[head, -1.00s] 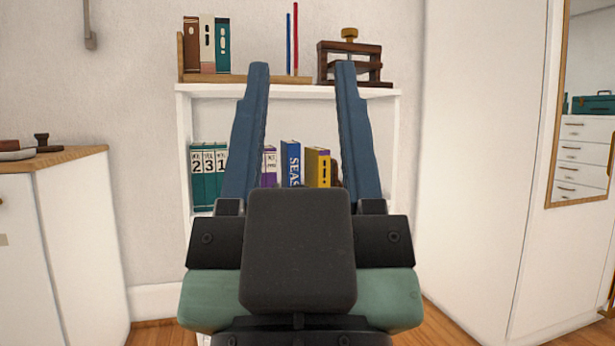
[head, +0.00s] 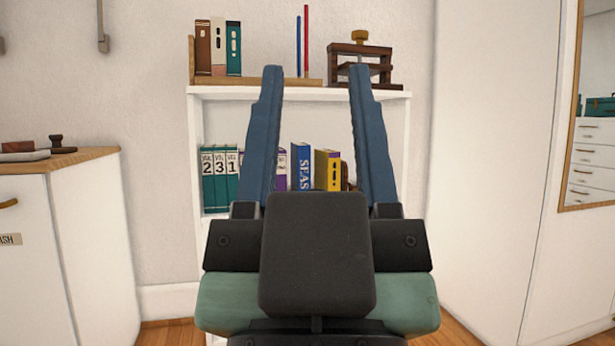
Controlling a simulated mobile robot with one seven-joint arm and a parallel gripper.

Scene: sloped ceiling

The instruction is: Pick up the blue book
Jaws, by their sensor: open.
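The blue book (head: 301,166) stands upright on the middle shelf of the white bookcase (head: 262,95), with white lettering on its spine. A purple and white book (head: 281,170) is to its left and a yellow book (head: 327,170) to its right. My gripper (head: 315,72) is open and empty, with its two blue fingers pointing up and forward. In the picture the blue book shows between the fingers. The gripper appears to be in front of the bookcase, apart from the book. My gripper's dark body hides the lower part of the bookcase.
Several teal numbered volumes (head: 220,178) stand at the shelf's left. The top holds a wooden book rack (head: 275,82) and a wooden press (head: 360,66). A white cabinet (head: 75,240) stands at left. A tall white cupboard (head: 490,150) and a mirror (head: 590,130) are at right.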

